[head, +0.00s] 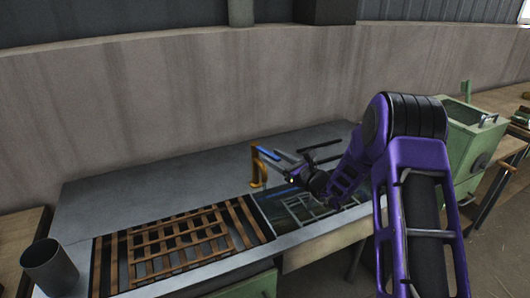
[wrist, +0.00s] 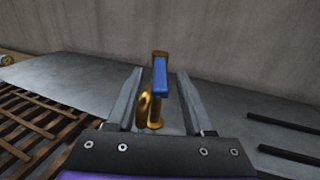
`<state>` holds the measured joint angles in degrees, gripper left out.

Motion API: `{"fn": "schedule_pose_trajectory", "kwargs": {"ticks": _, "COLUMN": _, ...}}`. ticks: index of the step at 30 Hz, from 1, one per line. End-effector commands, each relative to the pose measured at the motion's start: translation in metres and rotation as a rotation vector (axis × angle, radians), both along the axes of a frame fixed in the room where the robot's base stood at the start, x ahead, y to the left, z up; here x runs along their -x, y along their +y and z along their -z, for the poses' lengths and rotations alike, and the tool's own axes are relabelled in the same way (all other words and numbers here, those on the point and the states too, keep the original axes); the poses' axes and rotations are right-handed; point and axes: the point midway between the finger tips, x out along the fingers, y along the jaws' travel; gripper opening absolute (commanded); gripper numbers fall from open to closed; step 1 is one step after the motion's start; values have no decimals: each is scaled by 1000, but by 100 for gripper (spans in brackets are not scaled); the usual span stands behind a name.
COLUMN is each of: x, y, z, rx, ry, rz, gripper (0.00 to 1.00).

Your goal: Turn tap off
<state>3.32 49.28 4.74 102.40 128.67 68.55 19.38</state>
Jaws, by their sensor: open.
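The tap (head: 256,167) is a brass-coloured post with a blue lever handle (head: 268,153) on top. It stands at the back edge of the sink (head: 297,207) in the grey counter. My gripper (head: 277,162) is at the tap, coming from the right. In the wrist view the tap's brass body (wrist: 156,110) and blue handle (wrist: 160,77) show between the two open fingers of my gripper (wrist: 157,85). A gap shows on each side, wider on the right. Whether either finger touches the handle cannot be told.
A slatted wooden rack (head: 180,245) lies left of the sink. A dark cup (head: 50,268) stands at the counter's front left. The bare grey counter (head: 150,180) is clear behind the rack. A concrete wall (head: 180,90) rises behind, and a green machine (head: 475,140) stands at right.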

Motion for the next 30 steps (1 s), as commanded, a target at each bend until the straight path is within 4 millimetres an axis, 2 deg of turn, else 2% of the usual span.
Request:
{"fn": "schedule_pose_trajectory", "kwargs": {"ticks": 3, "x": -14, "y": 16, "z": 0, "rx": 0, "ry": 0, "rz": -2, "gripper": 52}}
{"fn": "schedule_pose_trajectory", "kwargs": {"ticks": 9, "x": -28, "y": 30, "z": 0, "rx": 1, "ry": 0, "rz": -1, "gripper": 52}}
{"fn": "schedule_pose_trajectory", "kwargs": {"ticks": 19, "x": -31, "y": 32, "z": 0, "rx": 1, "ry": 1, "rz": 0, "gripper": 52}}
{"fn": "schedule_pose_trajectory", "kwargs": {"ticks": 20, "x": -31, "y": 32, "z": 0, "rx": 1, "ry": 1, "rz": 0, "gripper": 51}}
{"fn": "schedule_pose_trajectory", "kwargs": {"ticks": 28, "x": -31, "y": 32, "z": 0, "rx": 1, "ry": 1, "rz": 0, "gripper": 2}}
{"fn": "schedule_pose_trajectory", "kwargs": {"ticks": 30, "x": -31, "y": 32, "z": 0, "rx": 1, "ry": 1, "rz": 0, "gripper": 0}}
